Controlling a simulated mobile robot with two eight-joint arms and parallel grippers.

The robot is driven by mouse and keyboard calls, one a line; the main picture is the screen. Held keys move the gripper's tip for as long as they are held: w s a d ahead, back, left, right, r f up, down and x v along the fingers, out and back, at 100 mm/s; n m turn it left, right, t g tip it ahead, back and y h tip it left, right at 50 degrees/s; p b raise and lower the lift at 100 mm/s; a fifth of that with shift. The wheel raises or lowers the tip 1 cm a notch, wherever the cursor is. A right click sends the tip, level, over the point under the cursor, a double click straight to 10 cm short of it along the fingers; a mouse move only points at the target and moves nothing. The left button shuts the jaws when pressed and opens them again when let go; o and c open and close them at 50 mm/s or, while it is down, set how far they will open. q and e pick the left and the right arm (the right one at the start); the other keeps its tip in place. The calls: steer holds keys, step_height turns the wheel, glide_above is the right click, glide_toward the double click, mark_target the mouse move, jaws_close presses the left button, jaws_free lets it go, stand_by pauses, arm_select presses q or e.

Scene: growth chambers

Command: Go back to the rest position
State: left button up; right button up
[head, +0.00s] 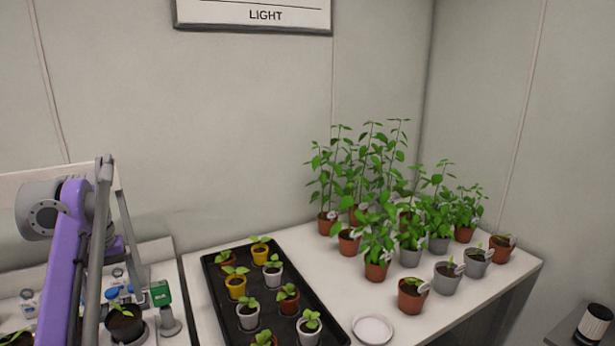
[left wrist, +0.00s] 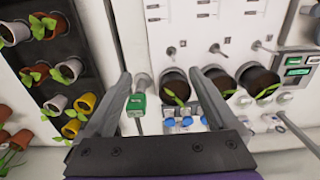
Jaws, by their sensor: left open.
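My left gripper (left wrist: 159,73) is open and empty in the left wrist view, its two grey fingers spread apart. Beyond the fingers is a white panel with three dark round pots holding seedlings; one pot (left wrist: 175,88) shows between the fingertips. In the head view my purple left arm stands at the left edge, over the white bench, and hides part of it. My right gripper is in neither view.
A black tray (head: 208,275) with several small potted seedlings lies on the white table (head: 458,310). Several taller plants in pots stand behind it at right. A white dish (head: 373,329) lies near the front. A green-topped device (head: 160,293) stands close to my left arm.

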arm_select(q)
steer(key=s+d+f+m+t+p, duration=0.35)
steer(key=s+d, duration=0.35)
steer(key=d, duration=0.6)
steer(key=s+d+f+m+t+p, duration=0.1)
steer(key=s+d+f, duration=0.3)
steer(key=s+f, duration=0.3)
steer(key=s+d+f+m+t+p, duration=0.1)
steer(key=s+d+f, duration=0.3)
steer(key=s+f, duration=0.4)
steer(key=shift+s+d+f, duration=0.2)
steer(key=shift+s+d, duration=0.1)
steer(key=shift+s, duration=0.05)
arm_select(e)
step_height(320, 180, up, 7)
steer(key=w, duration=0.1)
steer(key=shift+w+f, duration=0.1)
